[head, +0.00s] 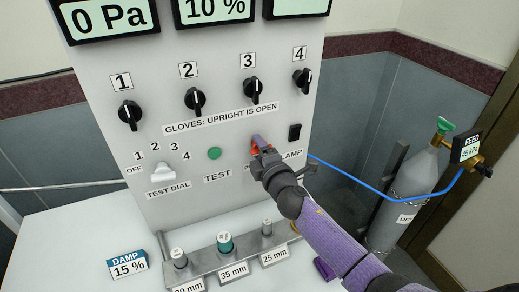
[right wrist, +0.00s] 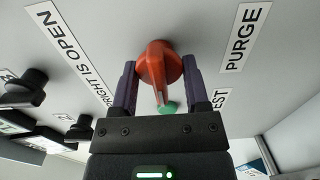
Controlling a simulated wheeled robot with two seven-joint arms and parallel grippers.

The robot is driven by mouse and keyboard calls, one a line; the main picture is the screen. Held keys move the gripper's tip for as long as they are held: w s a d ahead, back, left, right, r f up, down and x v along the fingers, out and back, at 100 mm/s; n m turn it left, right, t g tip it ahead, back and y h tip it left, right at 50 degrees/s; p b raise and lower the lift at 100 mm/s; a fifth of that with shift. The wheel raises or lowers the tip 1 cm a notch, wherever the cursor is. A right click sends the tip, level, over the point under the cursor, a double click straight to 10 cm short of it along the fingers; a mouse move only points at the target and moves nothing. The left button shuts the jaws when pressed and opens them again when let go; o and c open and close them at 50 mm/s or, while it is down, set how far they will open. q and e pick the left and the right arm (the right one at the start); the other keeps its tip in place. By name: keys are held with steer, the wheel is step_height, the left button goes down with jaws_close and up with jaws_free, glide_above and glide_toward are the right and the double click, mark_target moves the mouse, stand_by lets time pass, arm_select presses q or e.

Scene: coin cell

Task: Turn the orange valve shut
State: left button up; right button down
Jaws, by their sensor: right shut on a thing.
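The orange valve (head: 256,149) sits low on the right half of the light grey panel, mostly hidden behind my right gripper (head: 262,146). In the right wrist view the orange valve (right wrist: 158,66) is a round knob with a raised ridge. My right gripper (right wrist: 160,70) has one purple finger on each side of it and is shut on it. The PURGE label (right wrist: 246,36) is beside the valve. My left gripper is not in view.
Black knobs numbered 1 to 4 (head: 194,99) run above the valve. A green TEST button (head: 214,153) and a white test dial (head: 163,172) are to its left; a black clamp switch (head: 295,132) is to its right. Below stands a metal rack (head: 205,262). A grey gas cylinder (head: 411,190) stands right.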

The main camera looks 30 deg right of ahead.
steer(key=shift+c, duration=2.4)
jaws_free()
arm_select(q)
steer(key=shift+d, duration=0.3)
arm_select(e)
steer(key=o, duration=0.4)
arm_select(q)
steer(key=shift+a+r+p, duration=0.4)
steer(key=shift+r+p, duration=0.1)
arm_select(e)
steer(key=s, duration=1)
steer(key=shift+a, duration=0.3)
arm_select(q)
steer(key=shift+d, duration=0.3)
